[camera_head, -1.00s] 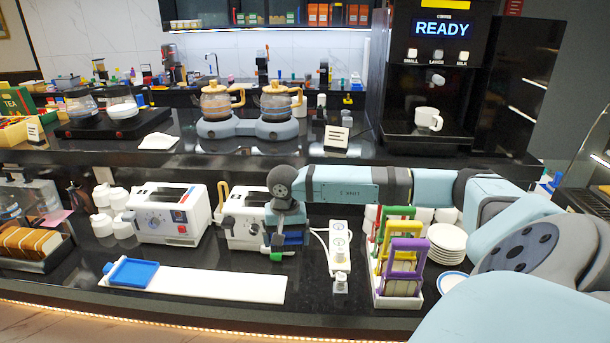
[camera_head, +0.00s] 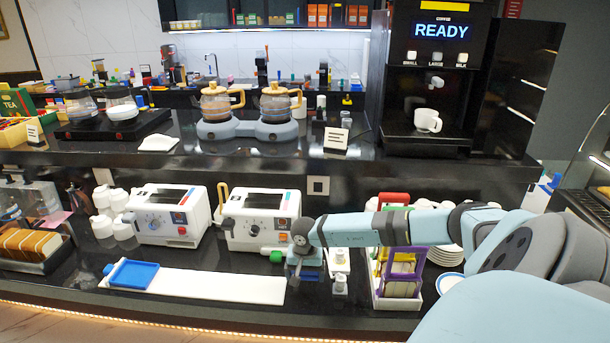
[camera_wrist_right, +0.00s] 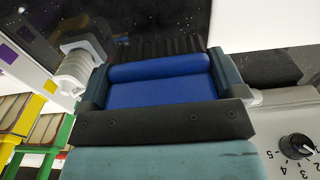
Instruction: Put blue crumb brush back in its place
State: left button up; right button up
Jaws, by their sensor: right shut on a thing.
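The blue crumb brush (camera_head: 309,275) is in my right gripper (camera_head: 304,268), just beyond the right end of the white board. In the right wrist view the brush (camera_wrist_right: 160,85) fills the space between the two fingers, which are shut on it. My gripper hides part of it in the head view. The long white board (camera_head: 225,287) lies on the black counter, with a blue dustpan-like tray (camera_head: 134,273) on its left end. The right part of the board is bare. My left gripper is not in view.
Two white toaster-like machines (camera_head: 168,215) (camera_head: 257,219) stand behind the board. A green-ended tool (camera_head: 277,257) lies before the right one.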

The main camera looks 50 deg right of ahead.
aim_at(305, 292)
jog(key=shift+f, duration=2.15)
jog(key=shift+f, duration=0.15)
jog(key=o, duration=1.4)
jog(key=shift+o, duration=0.2)
